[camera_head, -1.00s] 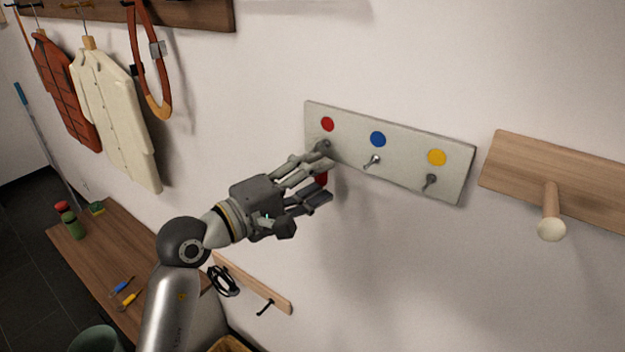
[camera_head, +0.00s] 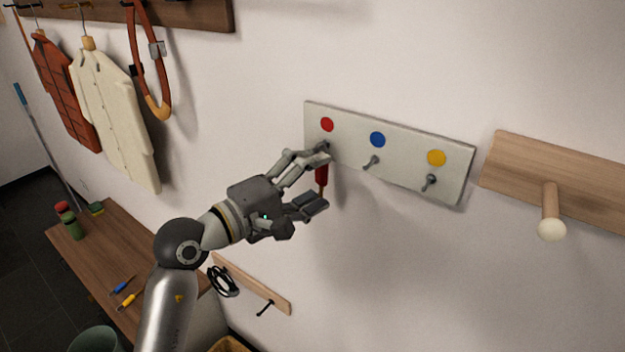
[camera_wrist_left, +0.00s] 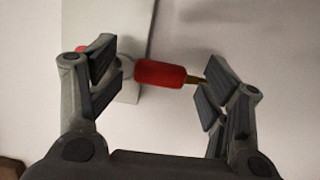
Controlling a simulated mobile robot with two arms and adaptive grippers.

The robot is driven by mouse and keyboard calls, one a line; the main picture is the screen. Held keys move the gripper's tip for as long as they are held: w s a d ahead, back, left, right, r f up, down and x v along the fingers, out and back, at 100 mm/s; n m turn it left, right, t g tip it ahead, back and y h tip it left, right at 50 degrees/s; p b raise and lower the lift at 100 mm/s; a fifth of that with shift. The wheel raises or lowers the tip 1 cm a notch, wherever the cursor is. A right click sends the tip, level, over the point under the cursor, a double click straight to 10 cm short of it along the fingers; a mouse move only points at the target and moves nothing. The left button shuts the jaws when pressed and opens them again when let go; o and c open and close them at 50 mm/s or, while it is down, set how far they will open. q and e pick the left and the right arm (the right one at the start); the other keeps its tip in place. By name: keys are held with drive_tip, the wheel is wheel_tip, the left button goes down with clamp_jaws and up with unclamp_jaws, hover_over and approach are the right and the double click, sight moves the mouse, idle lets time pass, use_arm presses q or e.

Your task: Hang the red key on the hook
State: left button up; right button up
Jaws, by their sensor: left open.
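The red key (camera_head: 322,174) is upright below the red dot (camera_head: 327,124) on the pale hook board (camera_head: 405,149), with its brass shank pointing down. Its top is hidden behind my upper finger, near the hook (camera_head: 324,146) under the red dot. It appears to hang there. My left gripper (camera_head: 316,181) is open, with one finger above and one below the key. In the left wrist view, the red key (camera_wrist_left: 160,74) lies between the spread fingers of my left gripper (camera_wrist_left: 163,78). My right gripper is not in view.
The hooks under the blue dot (camera_head: 377,139) and yellow dot (camera_head: 437,158) are empty. A wooden board with a peg (camera_head: 550,215) is at the right. Coats (camera_head: 110,105) and a bench (camera_head: 115,250) are at the left.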

use_arm(q)
drive_tip(key=v, duration=1.2)
drive_tip(key=w+a+f+n+t+y, duration=0.25)
drive_tip(key=w+f+n, duration=0.25)
drive_tip(key=f+n, duration=0.7)
drive_tip(key=w+a+f+n+t+y, duration=0.1)
drive_tip(key=w+a+f+n+t, duration=0.3)
drive_tip(key=f+n, duration=0.75)
drive_tip(key=s+a+f+n+g+y, duration=0.2)
drive_tip(key=a+f+n+y, duration=0.1)
drive_tip(key=f+n, duration=0.7)
drive_tip(key=s+a+f+n+g+y, duration=0.2)
drive_tip(key=f+n+y, duration=0.2)
drive_tip(key=f+n, duration=0.6)
drive_tip(key=s+a+f+n+g+y, duration=0.1)
drive_tip(key=s+a+f+n+g, duration=0.2)
drive_tip(key=s+f, duration=0.65)
drive_tip(key=s+f+n+g+y, duration=0.2)
drive_tip(key=s+f+n, duration=0.4)
drive_tip(key=f, duration=0.6)
drive_tip(key=s+f+n+g, duration=0.2)
drive_tip(key=s+f+n, duration=0.1)
drive_tip(key=s, duration=0.6)
drive_tip(key=s+f+n+g, duration=0.3)
drive_tip(key=s+f, duration=0.2)
drive_tip(key=s, duration=0.5)
drive_tip(key=s+f+n+g, duration=0.3)
drive_tip(key=s+f, duration=0.1)
drive_tip(key=s, duration=0.6)
drive_tip(key=shift+y, duration=0.35)
